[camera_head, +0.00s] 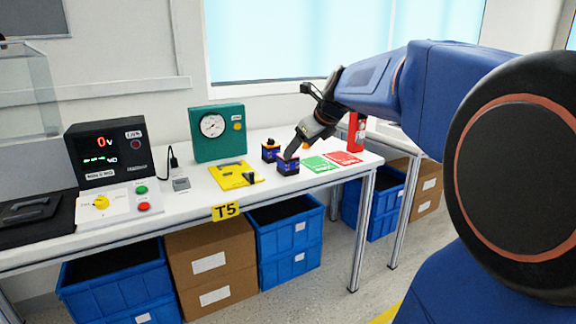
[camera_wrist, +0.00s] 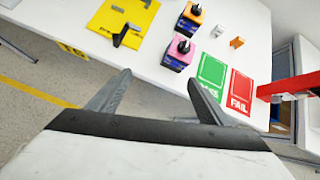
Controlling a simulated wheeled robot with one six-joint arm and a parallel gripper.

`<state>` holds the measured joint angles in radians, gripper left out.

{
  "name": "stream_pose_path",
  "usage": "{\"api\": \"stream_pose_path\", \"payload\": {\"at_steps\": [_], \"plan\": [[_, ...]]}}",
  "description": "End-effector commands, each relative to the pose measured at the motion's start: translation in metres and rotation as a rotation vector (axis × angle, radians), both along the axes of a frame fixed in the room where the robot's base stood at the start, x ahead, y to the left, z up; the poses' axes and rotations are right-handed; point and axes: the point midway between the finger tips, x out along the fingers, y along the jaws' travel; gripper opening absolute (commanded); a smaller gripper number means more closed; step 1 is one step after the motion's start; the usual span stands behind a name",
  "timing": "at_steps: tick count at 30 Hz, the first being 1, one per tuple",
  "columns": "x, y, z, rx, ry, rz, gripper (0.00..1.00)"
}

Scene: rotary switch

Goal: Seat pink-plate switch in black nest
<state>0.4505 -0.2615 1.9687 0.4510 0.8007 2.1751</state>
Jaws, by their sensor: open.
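The pink-plate switch (camera_wrist: 177,58) has a dark blue body, a pink top and a black knob. It stands upright on the white table, and in the head view it shows as a dark blue block (camera_head: 288,168) with its top partly hidden by my gripper. My gripper (camera_wrist: 158,79) is open and empty. In the wrist view the switch lies beyond the fingertips, towards the right one, and is not between them. A yellow plate (camera_head: 228,171) carries a black piece (camera_wrist: 126,37); I cannot tell whether this is the black nest.
An orange-plate switch (camera_wrist: 191,15) stands just behind the pink one. Green (camera_wrist: 212,70) and red (camera_wrist: 240,88) cards lie to the right. A teal gauge box (camera_head: 218,133) stands behind the yellow plate. A meter (camera_head: 105,153) and a black unit (camera_head: 30,209) are at left.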

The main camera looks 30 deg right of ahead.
Motion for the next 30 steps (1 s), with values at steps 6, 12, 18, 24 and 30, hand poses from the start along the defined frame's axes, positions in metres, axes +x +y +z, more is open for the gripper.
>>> {"api": "stream_pose_path", "payload": {"at_steps": [6, 12, 18, 24, 30], "plan": [[0.024, -0.032, 0.013, 0.168, -0.033, -0.202, 0.72], [0.036, -0.036, 0.004, 0.195, -0.035, -0.23, 0.72], [0.061, -0.035, -0.021, 0.195, -0.034, -0.229, 0.72], [0.085, -0.035, -0.046, 0.195, -0.034, -0.228, 0.72], [0.105, -0.035, -0.066, 0.193, -0.035, -0.227, 0.72]]}}
